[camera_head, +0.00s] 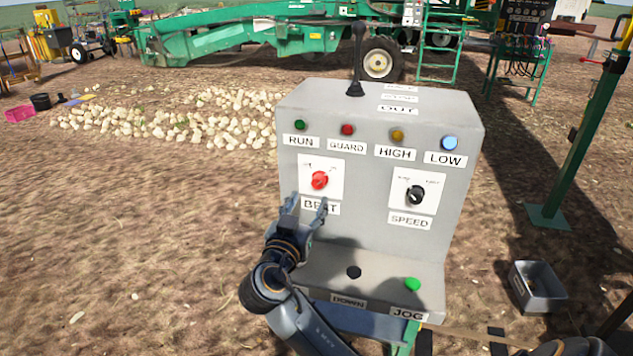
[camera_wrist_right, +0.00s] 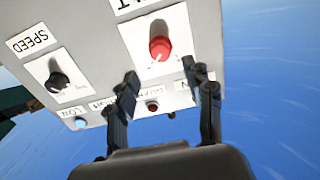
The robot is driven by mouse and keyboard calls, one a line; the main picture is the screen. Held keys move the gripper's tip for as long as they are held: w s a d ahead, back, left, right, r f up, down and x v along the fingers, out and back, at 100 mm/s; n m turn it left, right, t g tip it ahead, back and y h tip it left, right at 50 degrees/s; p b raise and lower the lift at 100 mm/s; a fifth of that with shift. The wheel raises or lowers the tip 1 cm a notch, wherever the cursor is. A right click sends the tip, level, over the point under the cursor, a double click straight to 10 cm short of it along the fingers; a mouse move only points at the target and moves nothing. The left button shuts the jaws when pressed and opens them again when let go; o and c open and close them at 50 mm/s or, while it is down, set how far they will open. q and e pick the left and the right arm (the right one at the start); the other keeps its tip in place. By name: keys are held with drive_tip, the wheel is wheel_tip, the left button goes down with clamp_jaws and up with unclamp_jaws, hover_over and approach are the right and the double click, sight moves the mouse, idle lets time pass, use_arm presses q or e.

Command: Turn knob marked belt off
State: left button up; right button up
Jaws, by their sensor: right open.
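The red BELT knob (camera_head: 319,180) sits on a white plate on the front of the grey control box (camera_head: 380,230), above a BELT label (camera_head: 320,206). Its pointer direction is hard to read. In the right wrist view the red knob (camera_wrist_right: 160,47) is just beyond the fingertips, roughly between them. My right gripper (camera_head: 306,207) is open and empty, just below and in front of the knob, with a finger on either side of the label. No contact with the knob shows. My left gripper is not in view.
The black SPEED knob (camera_head: 416,195) is to the right. Green, red, amber and blue lamps line the top, with a black lever (camera_head: 357,60) above. The lower ledge holds a black button (camera_head: 354,272) and a green JOG button (camera_head: 411,284). A green post (camera_head: 585,140) stands right.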

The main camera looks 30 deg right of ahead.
sight(317, 184)
drive_tip(key=p+x, duration=0.1)
drive_tip(key=x, duration=0.6)
drive_tip(key=shift+w+d, duration=0.2)
drive_tip(key=shift+w, duration=0.05)
clamp_jaws()
